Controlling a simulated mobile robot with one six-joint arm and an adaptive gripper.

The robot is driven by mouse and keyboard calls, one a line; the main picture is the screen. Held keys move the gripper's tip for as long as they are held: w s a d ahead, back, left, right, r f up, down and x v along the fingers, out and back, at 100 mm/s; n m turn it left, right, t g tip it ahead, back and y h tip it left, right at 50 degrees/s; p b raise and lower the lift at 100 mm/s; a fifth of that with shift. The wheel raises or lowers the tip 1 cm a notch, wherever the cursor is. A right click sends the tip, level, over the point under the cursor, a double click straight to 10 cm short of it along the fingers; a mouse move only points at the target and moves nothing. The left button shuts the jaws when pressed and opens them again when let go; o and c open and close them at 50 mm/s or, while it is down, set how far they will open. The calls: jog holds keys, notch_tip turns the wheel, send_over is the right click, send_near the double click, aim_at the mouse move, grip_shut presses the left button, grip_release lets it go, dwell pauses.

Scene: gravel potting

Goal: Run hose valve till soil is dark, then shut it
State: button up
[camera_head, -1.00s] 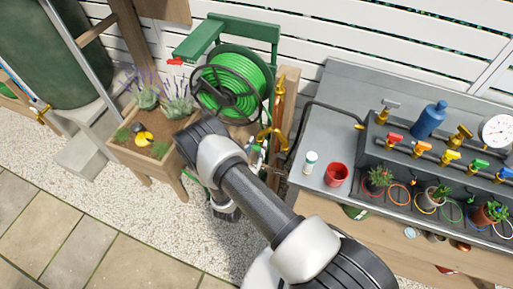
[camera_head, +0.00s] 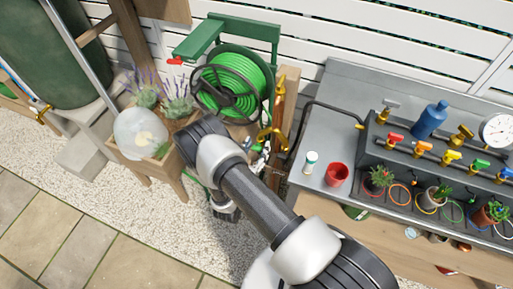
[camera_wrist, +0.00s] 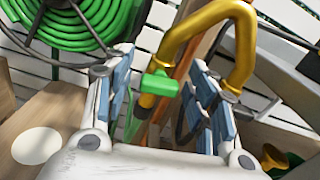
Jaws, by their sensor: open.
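A brass tap pipe (camera_wrist: 237,45) with a green valve handle (camera_wrist: 161,84) stands on a wooden post. My gripper (camera_wrist: 163,75) is open, its blue-padded fingers on either side of the pipe and handle, apart from each other. In the head view my gripper is mostly hidden behind my wrist. The wooden planter (camera_head: 150,168) holds lavender (camera_head: 177,107) at its back. A pale, see-through dome of spray (camera_head: 140,132) covers its front left, with a yellow shape faint inside. The soil colour under the spray is hard to tell.
A green hose reel (camera_head: 235,80) stands behind the planter, close to my gripper. The grey bench (camera_head: 315,140) at right carries a red cup (camera_head: 337,174), a white bottle (camera_head: 310,162) and a manifold of coloured valves. Gravel (camera_head: 75,200) lies open in front.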

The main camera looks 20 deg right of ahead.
jog(key=shift+a, duration=0.1)
jog(key=v, duration=1.2)
